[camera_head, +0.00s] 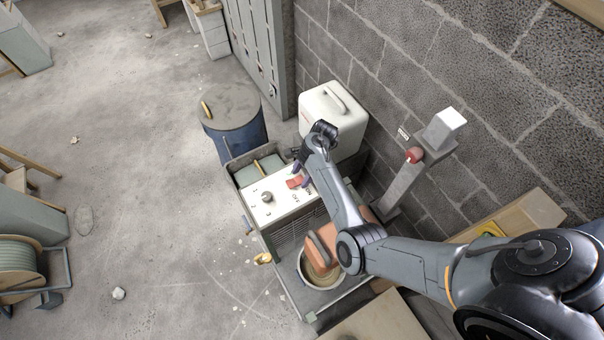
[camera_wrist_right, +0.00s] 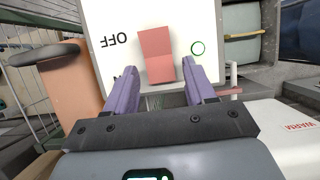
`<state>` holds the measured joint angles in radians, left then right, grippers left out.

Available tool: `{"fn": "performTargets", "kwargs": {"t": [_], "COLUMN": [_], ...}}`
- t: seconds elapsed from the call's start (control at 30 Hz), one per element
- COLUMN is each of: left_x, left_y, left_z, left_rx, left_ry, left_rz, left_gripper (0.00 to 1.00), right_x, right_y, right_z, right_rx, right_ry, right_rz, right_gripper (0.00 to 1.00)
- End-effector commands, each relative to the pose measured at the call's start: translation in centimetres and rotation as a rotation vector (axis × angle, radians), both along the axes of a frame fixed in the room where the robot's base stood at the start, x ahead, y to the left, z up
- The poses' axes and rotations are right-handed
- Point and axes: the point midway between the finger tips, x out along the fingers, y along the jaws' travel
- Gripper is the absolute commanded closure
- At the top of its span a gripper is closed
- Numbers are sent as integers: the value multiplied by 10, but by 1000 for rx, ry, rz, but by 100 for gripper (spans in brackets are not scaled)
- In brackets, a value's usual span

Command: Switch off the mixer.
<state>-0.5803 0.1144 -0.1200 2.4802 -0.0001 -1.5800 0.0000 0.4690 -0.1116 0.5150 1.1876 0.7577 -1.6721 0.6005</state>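The white control panel (camera_head: 278,208) lies on top of a grey machine in the middle of the head view. I cannot tell which side of the rocker is pressed down. My right gripper (camera_head: 302,168) is over the panel at the switch. Its purple fingers (camera_wrist_right: 160,88) are open, one on each side of the switch's near end, with nothing held. My left gripper is out of view.
A white case (camera_head: 334,115) stands close behind the panel. A blue drum (camera_head: 233,125) stands to its left. An orange part (camera_head: 323,248) sits over a bucket below the panel. A grey post with a red button (camera_head: 414,155) stands by the block wall.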

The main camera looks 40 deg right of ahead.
Motion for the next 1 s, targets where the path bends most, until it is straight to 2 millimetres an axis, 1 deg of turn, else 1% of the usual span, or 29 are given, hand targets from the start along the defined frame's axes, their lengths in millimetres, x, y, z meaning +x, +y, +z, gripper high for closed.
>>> {"fn": "performTargets", "kwargs": {"t": [0.03, 0.3, 0.37, 0.47, 0.57, 0.63, 0.8, 0.9, 1.0], "left_x": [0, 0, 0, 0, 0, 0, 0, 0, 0], "left_y": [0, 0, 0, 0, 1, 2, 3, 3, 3], "left_z": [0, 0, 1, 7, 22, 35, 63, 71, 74], "left_rx": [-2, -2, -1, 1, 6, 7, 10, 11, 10], "left_ry": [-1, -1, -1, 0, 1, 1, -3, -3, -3], "left_rz": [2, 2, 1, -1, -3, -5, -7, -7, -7], "left_gripper": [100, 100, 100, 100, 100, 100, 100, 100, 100], "right_x": [0, 0, 0, 0, 0, 0, 1, 2, 2], "right_y": [0, 0, 0, 1, 3, 4, 9, 11, 12], "right_z": [0, 0, 0, 3, 8, 11, 13, 11, 9], "right_rx": [0, 0, -1, -17, -64, -112, -244, -308, -346], "right_ry": [0, 0, 1, 5, 17, 28, 55, 67, 74], "right_rz": [0, -1, -1, -1, 2, 1, 3, 3, 0], "right_gripper": [54, 96, 96, 96, 96, 96, 96, 96, 96]}}
